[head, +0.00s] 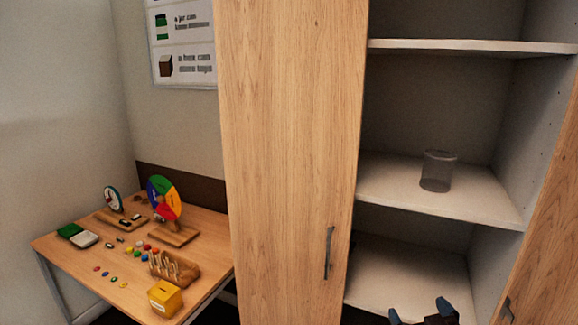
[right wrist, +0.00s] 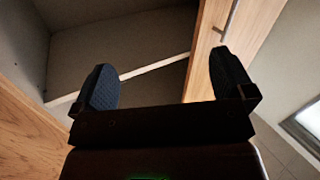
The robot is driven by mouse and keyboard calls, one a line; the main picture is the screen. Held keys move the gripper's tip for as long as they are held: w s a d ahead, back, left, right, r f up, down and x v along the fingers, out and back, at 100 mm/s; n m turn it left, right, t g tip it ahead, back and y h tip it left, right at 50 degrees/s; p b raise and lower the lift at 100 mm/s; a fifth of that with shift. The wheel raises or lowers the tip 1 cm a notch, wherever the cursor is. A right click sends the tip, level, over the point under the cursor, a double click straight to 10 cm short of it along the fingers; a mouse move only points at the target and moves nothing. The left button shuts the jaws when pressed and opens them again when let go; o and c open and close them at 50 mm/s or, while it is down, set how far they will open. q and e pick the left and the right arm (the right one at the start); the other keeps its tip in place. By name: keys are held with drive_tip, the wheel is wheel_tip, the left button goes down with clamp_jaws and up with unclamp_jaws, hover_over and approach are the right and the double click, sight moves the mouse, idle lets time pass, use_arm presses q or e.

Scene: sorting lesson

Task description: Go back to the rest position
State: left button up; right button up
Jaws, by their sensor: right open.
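My right gripper (head: 420,313) shows at the bottom right of the head view, in front of the cabinet's lower shelf. It is open, with nothing between its fingers. In the right wrist view its two dark fingers (right wrist: 162,85) stand wide apart, with the cabinet's inside and a wooden door beyond them. My left gripper is in neither view.
A clear jar (head: 437,171) stands on the middle shelf (head: 400,190) of the open cabinet. Its wooden door (head: 290,150) stands left of the opening, another door (head: 550,210) at the right. A table (head: 205,222) with sorting toys is at the left.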

drive_tip(key=s+f+g, duration=0.3)
drive_tip(key=s+f, duration=0.7)
drive_tip(key=f, duration=0.3)
drive_tip(key=shift+m+h, duration=0.3)
drive_tip(key=shift+m, duration=0.1)
drive_tip(key=s+f+g, duration=0.1)
drive_tip(key=s+f, duration=0.1)
drive_tip(key=s, duration=0.1)
drive_tip(key=s+f, duration=0.3)
drive_tip(key=s, duration=0.1)
drive_tip(key=s+d+f+g, duration=0.1)
drive_tip(key=s+f, duration=0.2)
drive_tip(key=s, duration=0.1)
drive_tip(key=shift+s+m+g+h, duration=0.15)
drive_tip(key=shift+m+g+h, duration=0.15)
drive_tip(key=shift+m, duration=0.1)
drive_tip(key=shift+c, duration=0.3)
